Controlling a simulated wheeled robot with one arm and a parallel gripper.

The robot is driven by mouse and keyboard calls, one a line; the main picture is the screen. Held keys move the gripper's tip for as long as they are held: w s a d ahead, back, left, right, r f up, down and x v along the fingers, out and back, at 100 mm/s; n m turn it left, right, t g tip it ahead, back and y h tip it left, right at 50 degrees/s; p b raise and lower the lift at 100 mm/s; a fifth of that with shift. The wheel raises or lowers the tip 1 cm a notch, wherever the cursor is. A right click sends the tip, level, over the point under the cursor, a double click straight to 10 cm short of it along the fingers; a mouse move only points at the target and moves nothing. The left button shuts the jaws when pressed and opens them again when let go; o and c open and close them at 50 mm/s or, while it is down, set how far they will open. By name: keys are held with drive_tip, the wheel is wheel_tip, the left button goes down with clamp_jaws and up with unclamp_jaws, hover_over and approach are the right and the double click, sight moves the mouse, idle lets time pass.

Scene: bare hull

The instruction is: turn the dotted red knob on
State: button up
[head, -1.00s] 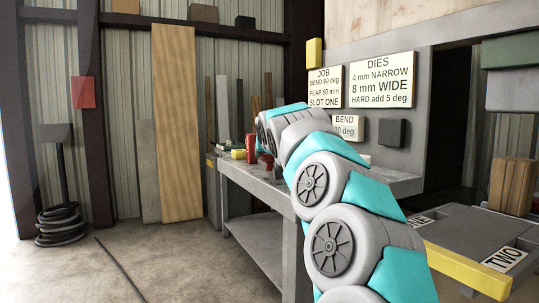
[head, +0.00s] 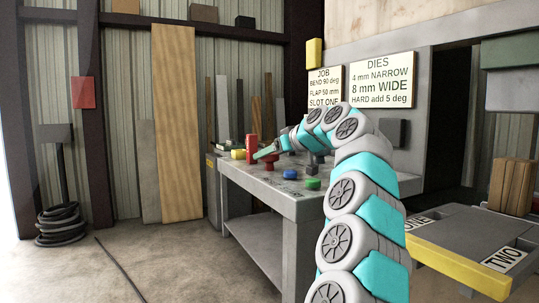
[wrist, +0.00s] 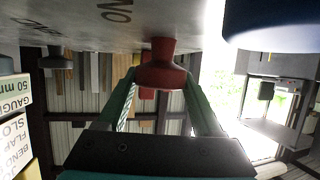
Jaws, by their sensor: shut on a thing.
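The red knob (wrist: 161,70) hangs between my two fingers in the wrist view, which looks upside down, with its stem meeting the grey bench top. My gripper (wrist: 160,78) is shut on its rim, one finger on each side. I cannot make out dots on it. In the head view, the red knob (head: 269,164) is small on the far part of the bench (head: 270,188), and my gripper (head: 268,151) reaches it from the right. Dark lettering marks the bench beside the knob.
A blue knob (head: 289,175) and a green knob (head: 313,184) stand on the bench nearer me. A large dark blue thing (wrist: 275,25) fills the wrist view's upper right.

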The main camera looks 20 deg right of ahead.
drive_tip(key=shift+d+f+n+g+y, duration=0.15)
drive_tip(key=shift+n+g+y, duration=0.15)
drive_tip(key=shift+n+y, duration=0.3)
drive_tip(key=shift+a+n+y, duration=0.2)
drive_tip(key=shift+n+y, duration=0.2)
drive_tip(key=o, duration=1.4)
drive_tip(key=shift+c, duration=0.2)
drive_tip(key=shift+s+d, duration=0.1)
drive_tip(key=v, duration=0.7)
drive_tip(key=shift+s+d+r, duration=0.1)
drive_tip(key=shift+s+r, duration=0.05)
drive_tip(key=shift+r, duration=0.15)
